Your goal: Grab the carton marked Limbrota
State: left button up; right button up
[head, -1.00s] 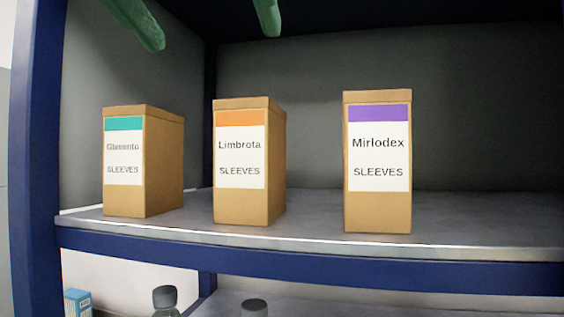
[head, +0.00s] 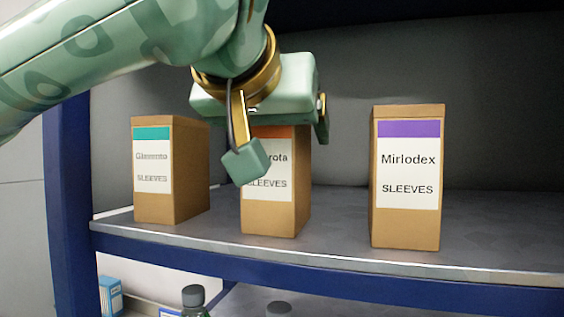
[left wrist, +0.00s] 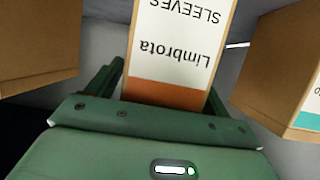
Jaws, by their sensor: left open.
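The Limbrota carton (head: 272,220) is a brown box with an orange band and white label, standing upright on the shelf between two other cartons. My left gripper (head: 284,142) is open at its upper part in the head view, covering its top and part of its label. In the left wrist view the Limbrota carton (left wrist: 180,50) appears upside down between the two spread fingers of my left gripper (left wrist: 162,92). I cannot tell whether either finger touches it. My right gripper is in neither view.
The teal-banded Glavento carton (head: 188,175) stands to the left and the purple-banded Mirlodex carton (head: 405,230) to the right, each with a gap. A blue upright (head: 68,190) bounds the shelf (head: 345,245) at left. Bottles stand on a lower level.

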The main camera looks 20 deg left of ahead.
pick_arm(q)
jog(key=shift+s, duration=0.25)
jog(key=c, duration=1.3)
jog(key=shift+r, duration=0.1)
